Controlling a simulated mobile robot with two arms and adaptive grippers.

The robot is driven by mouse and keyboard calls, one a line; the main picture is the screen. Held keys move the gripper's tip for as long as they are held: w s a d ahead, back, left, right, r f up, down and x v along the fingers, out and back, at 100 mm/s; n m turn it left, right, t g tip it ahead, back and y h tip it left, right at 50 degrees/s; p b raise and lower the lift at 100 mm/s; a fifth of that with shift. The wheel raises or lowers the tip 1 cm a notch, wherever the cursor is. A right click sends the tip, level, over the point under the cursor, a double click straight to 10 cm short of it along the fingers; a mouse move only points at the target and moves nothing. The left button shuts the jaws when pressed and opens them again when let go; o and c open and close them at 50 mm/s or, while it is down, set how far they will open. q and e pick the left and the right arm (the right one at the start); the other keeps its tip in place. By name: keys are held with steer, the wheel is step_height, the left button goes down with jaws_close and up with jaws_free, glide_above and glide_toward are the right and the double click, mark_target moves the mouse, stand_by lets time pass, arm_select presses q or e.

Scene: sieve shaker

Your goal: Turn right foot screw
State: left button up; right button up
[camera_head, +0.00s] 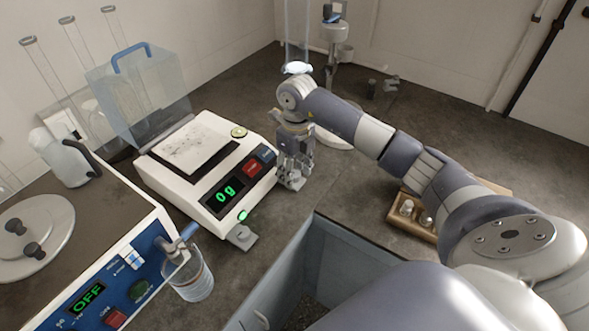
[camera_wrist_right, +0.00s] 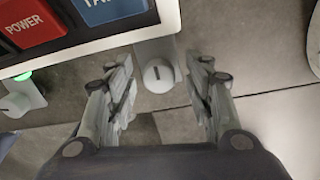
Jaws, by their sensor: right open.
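The right foot screw (camera_wrist_right: 158,76) is a white round knob with a dark line, on a grey bracket at the scale's edge, in the wrist view. It is hidden behind my gripper in the head view. My right gripper (camera_head: 294,183) is open and points down beside the scale's right corner. In the wrist view its fingers stand on either side of the knob, apart from it. The left foot screw (camera_head: 242,236) also shows in the wrist view (camera_wrist_right: 17,104). My left gripper is out of view.
A blue-fronted device (camera_head: 85,268) stands at the left, with a beaker (camera_head: 190,277) by its spout. A clear cover with a blue handle (camera_head: 134,95) stands behind the scale. A wooden tray of weights (camera_head: 399,222) lies right.

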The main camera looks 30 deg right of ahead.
steer(key=c, duration=1.1)
steer(key=shift+f+n+b, duration=0.1)
steer(key=shift+n+b, duration=0.8)
steer(key=shift+b, duration=0.05)
steer(key=shift+n+b, duration=0.45)
steer(key=shift+n, duration=0.55)
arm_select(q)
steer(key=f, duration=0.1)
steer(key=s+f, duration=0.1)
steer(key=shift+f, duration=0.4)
arm_select(e)
steer(key=o, duration=1.1)
